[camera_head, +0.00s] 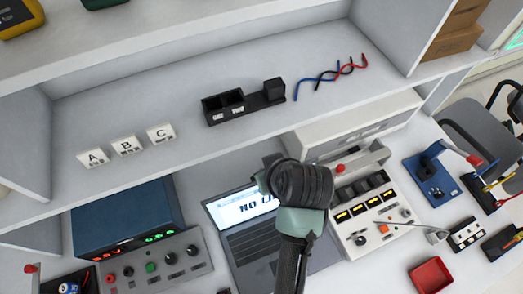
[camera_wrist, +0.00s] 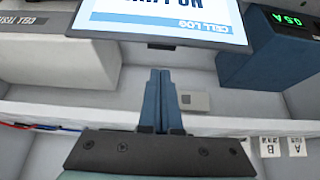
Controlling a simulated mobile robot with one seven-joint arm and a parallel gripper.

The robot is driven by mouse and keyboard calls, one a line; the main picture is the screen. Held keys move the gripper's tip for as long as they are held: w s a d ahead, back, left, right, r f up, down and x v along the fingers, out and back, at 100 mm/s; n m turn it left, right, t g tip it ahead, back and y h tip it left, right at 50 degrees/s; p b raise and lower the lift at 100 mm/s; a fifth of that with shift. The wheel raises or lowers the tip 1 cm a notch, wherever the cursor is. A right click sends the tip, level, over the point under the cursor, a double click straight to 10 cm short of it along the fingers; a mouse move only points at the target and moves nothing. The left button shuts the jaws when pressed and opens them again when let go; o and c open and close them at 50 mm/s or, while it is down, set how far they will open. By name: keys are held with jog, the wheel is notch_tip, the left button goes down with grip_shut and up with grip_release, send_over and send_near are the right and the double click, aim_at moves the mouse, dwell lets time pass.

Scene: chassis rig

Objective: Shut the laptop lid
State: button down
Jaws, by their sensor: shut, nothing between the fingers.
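The laptop (camera_head: 262,248) stands open on the bench, its lit screen (camera_head: 232,208) facing my body and its dark keyboard in front. My arm covers the right part of the screen and keyboard. In the wrist view the upright lid (camera_wrist: 135,24) shows inverted at the top, with its dark edge across the picture. My gripper (camera_wrist: 160,72) is shut and empty, its two blue-grey fingers together. Its tips show just below the lid's edge in that picture, with a gap between. Their depth from the lid is hard to tell. In the head view the fingers are hidden.
A blue instrument (camera_head: 125,215) and a grey knob panel (camera_head: 155,268) stand left of the laptop. A white tester (camera_head: 372,215) stands right. Above runs a shelf (camera_head: 190,165) with lettered cards (camera_head: 127,146) and a black holder (camera_head: 243,103). A red tray (camera_head: 431,275) lies lower right.

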jog(key=p+x, duration=0.1)
jog(key=x, duration=0.8)
jog(key=shift+s, duration=0.1)
